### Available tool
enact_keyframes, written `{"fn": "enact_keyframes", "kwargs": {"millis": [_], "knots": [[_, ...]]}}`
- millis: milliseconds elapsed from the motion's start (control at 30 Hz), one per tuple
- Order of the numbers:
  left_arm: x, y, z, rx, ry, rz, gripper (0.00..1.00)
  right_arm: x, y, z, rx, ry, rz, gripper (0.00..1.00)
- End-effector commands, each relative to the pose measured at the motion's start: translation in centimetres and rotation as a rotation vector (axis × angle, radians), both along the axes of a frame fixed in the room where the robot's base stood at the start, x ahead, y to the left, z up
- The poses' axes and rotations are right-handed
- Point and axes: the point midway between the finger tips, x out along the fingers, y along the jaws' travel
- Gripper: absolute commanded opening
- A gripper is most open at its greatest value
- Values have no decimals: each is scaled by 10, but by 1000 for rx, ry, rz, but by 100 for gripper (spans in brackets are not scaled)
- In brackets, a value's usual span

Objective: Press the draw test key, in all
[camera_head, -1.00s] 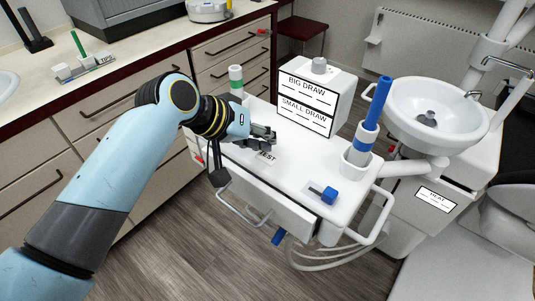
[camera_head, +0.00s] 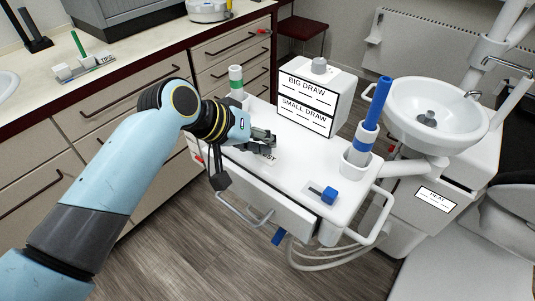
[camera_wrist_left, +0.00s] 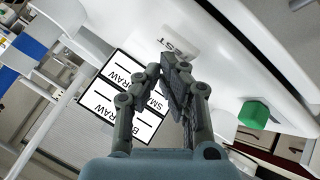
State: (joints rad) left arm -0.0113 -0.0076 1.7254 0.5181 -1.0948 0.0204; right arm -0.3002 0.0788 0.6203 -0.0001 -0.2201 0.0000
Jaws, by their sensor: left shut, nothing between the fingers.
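The white cart top (camera_head: 295,180) carries a pale label ending in "ST" (camera_head: 269,158), partly hidden by my left gripper (camera_head: 272,141). In the left wrist view this label (camera_wrist_left: 180,40) shows just beyond the tips of my left gripper (camera_wrist_left: 170,62). The fingers are shut and empty, low over the cart top. I cannot tell whether they touch it. No key shows clearly at the label; the gripper may hide it. A white box (camera_head: 318,93) marked "BIG DRAW" and "SMALL DRAW" stands behind the gripper. My right gripper is not in view.
A green-banded cylinder (camera_head: 236,78) stands at the cart's back left. A blue tube (camera_head: 377,105) stands upright in a holder at its right. A blue lever (camera_head: 329,195) sits at the front right. A white basin (camera_head: 430,110) is further right. Drawers (camera_head: 130,105) line the left.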

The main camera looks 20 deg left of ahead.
Motion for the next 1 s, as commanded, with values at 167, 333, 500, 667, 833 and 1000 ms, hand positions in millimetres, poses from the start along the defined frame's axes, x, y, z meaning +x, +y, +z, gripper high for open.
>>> {"fn": "enact_keyframes", "kwargs": {"millis": [167, 333, 500, 667, 833, 1000], "knots": [[0, 0, -1, 0, 0, 0, 0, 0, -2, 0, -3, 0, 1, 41], [0, 0, -3, 0, 0, 0, 0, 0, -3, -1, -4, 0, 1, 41], [0, 0, -6, 0, 0, 0, 0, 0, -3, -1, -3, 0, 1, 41], [0, 0, -8, -1, 1, 0, 0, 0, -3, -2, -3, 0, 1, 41], [0, 0, -9, -1, 1, 0, 0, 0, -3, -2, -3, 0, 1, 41], [0, 0, -9, 1, 1, 0, 0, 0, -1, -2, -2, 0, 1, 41]]}}
